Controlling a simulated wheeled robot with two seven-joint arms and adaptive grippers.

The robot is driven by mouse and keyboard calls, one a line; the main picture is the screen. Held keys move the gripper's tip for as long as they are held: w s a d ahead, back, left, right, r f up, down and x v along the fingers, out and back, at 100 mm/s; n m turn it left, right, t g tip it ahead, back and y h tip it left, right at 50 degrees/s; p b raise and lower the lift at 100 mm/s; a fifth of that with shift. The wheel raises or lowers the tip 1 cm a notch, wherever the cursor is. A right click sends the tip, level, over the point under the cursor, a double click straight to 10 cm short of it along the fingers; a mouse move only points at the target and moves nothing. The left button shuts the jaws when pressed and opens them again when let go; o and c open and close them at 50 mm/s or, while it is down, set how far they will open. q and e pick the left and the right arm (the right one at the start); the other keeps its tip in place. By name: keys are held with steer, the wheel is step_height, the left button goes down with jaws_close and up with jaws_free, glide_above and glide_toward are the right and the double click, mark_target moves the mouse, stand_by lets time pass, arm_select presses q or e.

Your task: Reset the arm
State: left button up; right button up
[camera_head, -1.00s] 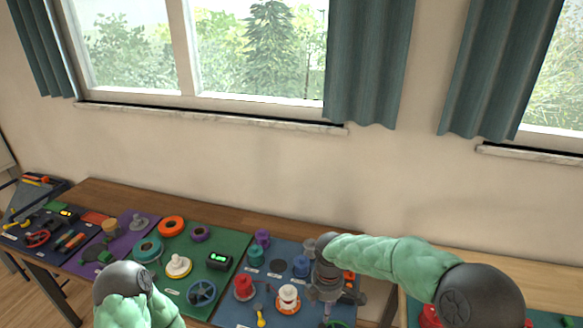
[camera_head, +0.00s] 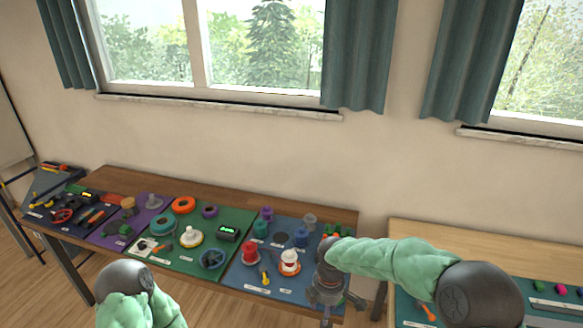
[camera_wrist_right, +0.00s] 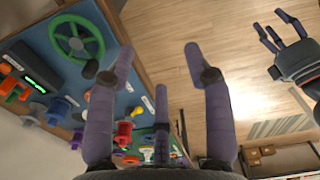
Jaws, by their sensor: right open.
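My right gripper (camera_head: 336,302) hangs at the front right corner of the blue board (camera_head: 240,275) in the head view. In the right wrist view its fingers (camera_wrist_right: 150,72) are spread and empty, with nothing between the tips. A second gripper (camera_wrist_right: 280,45), which I take for my left one, shows at the upper right of that view over the floor, with its fingers apart and empty. In the head view only the left arm's green sleeve and dark joint show at the bottom left; its gripper is out of frame.
The long wooden table (camera_head: 110,178) holds purple and green boards (camera_head: 215,268) with rings, wheels and knobs. A green wheel (camera_wrist_right: 77,40) sits on the blue board near the right fingers. A second table (camera_head: 430,237) stands at the right, past a gap. Wooden floor is open at the front left.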

steer(key=s+f+m+y, duration=0.1)
steer(key=s+f+m, duration=0.2)
steer(key=f, duration=0.3)
steer(key=s+a+f+m+y+b, duration=0.1)
steer(key=s+f+m, duration=0.2)
steer(key=f, duration=0.3)
steer(key=s+f+m+y, duration=0.1)
steer(key=s+f+m, duration=0.15)
steer(key=f, duration=0.35)
arm_select(q)
steer(key=shift+w+f+b, duration=0.2)
steer(key=shift+f+b, duration=0.15)
steer(key=shift+f, duration=0.3)
steer(key=shift+w+f+b, duration=0.15)
steer(key=shift+f+b, duration=0.15)
steer(key=shift+f, duration=0.35)
arm_select(e)
steer(key=s+d+f+m, duration=0.1)
steer(key=s+f+m, duration=0.7)
steer(key=s+m, duration=0.3)
steer(key=shift+s+d+m+y, duration=0.3)
steer(key=shift+s+m+y, duration=0.05)
steer(key=shift+s+y, duration=0.1)
